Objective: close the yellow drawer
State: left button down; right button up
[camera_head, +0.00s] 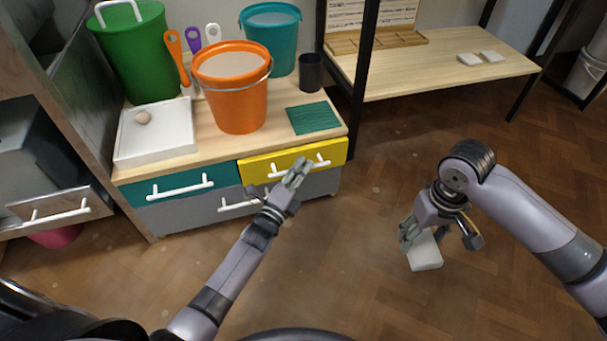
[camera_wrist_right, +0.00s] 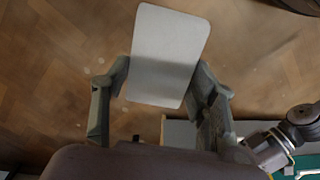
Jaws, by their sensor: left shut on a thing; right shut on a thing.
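The yellow drawer (camera_head: 258,164) is the upper right drawer of the wooden-topped cabinet, with a white bar handle (camera_head: 321,162). Its front looks close to flush with the teal drawer beside it; I cannot tell whether a small gap is left. My left gripper (camera_head: 297,172) is shut on the middle of this handle, hiding part of it. My right gripper (camera_head: 424,236) is shut on a white tile (camera_head: 425,253), held above the floor at the right, away from the cabinet. The tile (camera_wrist_right: 168,50) fills the space between the fingers (camera_wrist_right: 163,92) in the right wrist view.
The teal drawer (camera_head: 147,190) and grey drawers (camera_head: 180,215) adjoin it. On top stand an orange bucket (camera_head: 236,105), a white tray (camera_head: 160,152), a dark cup (camera_head: 310,72) and a green mat (camera_head: 313,119). A wooden table (camera_head: 440,70) stands behind right. Floor between my arms is clear.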

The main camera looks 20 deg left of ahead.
jog(key=shift+f, duration=0.35)
pick_arm(q)
jog(key=shift+w+a, duration=0.75)
jog(key=shift+w, duration=0.25)
pick_arm(e)
jog(key=shift+r, duration=0.1)
pick_arm(q)
jog(key=c, duration=1.7)
grip_release()
jog(key=v, duration=1.2)
jog(key=shift+d, duration=0.1)
